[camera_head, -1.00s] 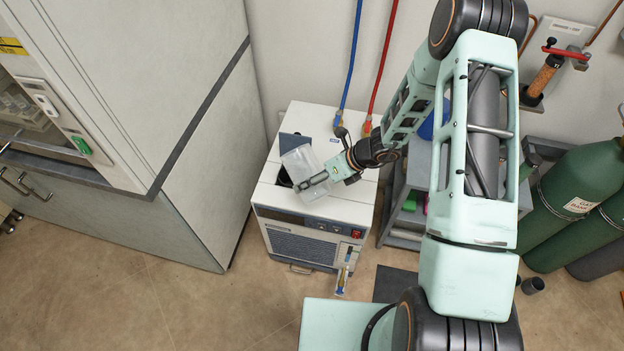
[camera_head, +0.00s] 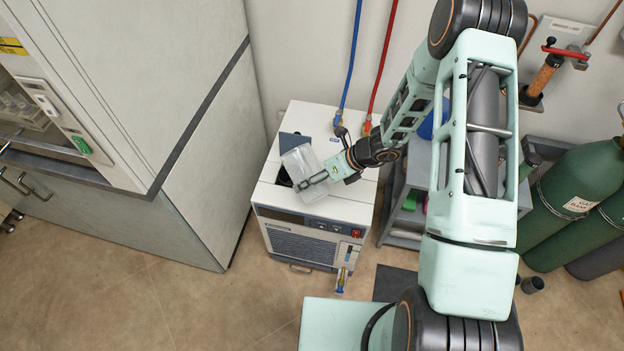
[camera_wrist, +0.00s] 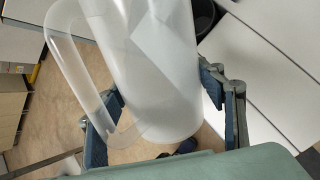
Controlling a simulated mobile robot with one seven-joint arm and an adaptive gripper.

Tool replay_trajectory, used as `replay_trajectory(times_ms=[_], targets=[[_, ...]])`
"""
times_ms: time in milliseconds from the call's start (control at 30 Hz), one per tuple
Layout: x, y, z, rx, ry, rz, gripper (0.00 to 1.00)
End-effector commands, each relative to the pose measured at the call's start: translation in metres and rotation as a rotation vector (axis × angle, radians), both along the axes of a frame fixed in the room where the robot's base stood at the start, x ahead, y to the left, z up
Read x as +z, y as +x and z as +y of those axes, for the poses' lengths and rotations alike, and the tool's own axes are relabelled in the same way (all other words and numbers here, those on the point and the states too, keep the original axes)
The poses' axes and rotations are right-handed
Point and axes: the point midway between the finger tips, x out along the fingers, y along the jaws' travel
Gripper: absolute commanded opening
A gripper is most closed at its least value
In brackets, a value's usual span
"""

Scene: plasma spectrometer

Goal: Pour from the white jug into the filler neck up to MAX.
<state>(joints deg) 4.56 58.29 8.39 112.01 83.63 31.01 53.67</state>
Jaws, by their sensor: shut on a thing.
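The white jug (camera_head: 302,165) is translucent and hangs tilted over the top of the white chiller box (camera_head: 350,206). My gripper (camera_head: 318,178) is shut on it from the right side. In the wrist view the jug (camera_wrist: 155,70) fills the middle, with its loop handle at the left and the fingers of my gripper (camera_wrist: 160,115) on either side. The dark filler neck (camera_head: 284,177) shows partly beside the jug's left edge, and a dark round opening (camera_wrist: 196,14) shows past the jug in the wrist view. A gauge (camera_head: 346,268) is on the box's front; its level and marks are too small to read.
Blue (camera_head: 352,70) and red (camera_head: 384,65) hoses rise behind the box. A large grey cabinet (camera_head: 190,150) stands close at the left. A grey cart (camera_head: 408,215) stands right of the box, and green gas cylinders (camera_head: 570,195) stand farther right.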

Motion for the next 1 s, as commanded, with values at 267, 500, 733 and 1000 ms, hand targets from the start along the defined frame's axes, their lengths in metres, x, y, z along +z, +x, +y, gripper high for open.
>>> replay_trajectory(times_ms=[267,500,733,1000], targets=[[0.005,0.0001,0.0006,0.001,-0.01,0.016,0.2],[0.0074,0.0005,0.0009,0.002,-0.022,0.03,0.2],[0.007,0.0004,0.0007,0.0,-0.029,0.039,0.2],[0.0065,0.0005,0.0006,0.0,-0.029,0.038,0.2]])
